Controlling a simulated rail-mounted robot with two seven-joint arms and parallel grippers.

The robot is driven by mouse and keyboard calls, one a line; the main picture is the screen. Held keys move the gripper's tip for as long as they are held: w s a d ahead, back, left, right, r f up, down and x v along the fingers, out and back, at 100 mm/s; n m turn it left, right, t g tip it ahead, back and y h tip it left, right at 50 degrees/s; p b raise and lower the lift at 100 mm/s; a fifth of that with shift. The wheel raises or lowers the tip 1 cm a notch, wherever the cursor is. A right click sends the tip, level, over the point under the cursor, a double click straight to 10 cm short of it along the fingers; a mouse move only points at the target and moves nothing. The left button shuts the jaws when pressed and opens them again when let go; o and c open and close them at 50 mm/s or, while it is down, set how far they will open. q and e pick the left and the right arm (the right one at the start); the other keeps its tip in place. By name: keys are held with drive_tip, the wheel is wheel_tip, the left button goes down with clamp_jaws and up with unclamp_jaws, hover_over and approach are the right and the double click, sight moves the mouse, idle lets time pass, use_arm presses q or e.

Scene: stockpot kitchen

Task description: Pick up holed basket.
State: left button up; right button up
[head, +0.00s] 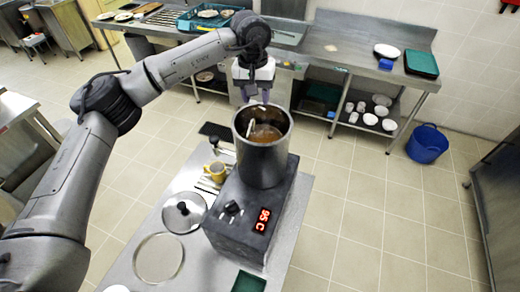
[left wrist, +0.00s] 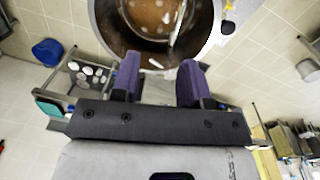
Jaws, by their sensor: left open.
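A tall steel pot (head: 262,165) stands on a dark heater block, with brown liquid (head: 265,133) inside. A thin pale piece (head: 250,128) shows at the inner left of the pot; a thin curved metal strip (left wrist: 181,22) crosses the liquid in the left wrist view. I cannot tell whether these belong to the holed basket; no holes show. My left gripper (head: 259,97) is open and empty, pointing down near the pot's far rim. In the left wrist view its purple fingers (left wrist: 160,80) are apart, beside the pot rim (left wrist: 103,38). My right gripper is not in view.
The heater (head: 241,218) reads 95 C. A teal crate (head: 187,24) with dishes is on the back counter. A blue bucket (head: 427,144) stands on the floor.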

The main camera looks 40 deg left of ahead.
use_arm(q)
drive_tip(key=a, duration=0.2)
drive_tip(key=p, duration=0.1)
hover_over(250, 125)
drive_tip(key=shift+y, duration=0.4)
wheel_tip(250, 125, down, 6)
drive_tip(key=shift+f, duration=0.25)
drive_tip(key=shift+s+f, duration=0.1)
drive_tip(key=shift+f, duration=0.4)
drive_tip(key=shift+f+p, duration=0.4)
drive_tip(key=shift+p, duration=0.1)
wheel_tip(250, 125, down, 3)
drive_tip(key=shift+f+p, duration=0.2)
drive_tip(key=shift+p, duration=0.35)
drive_tip(key=shift+f, duration=0.55)
clamp_jaws()
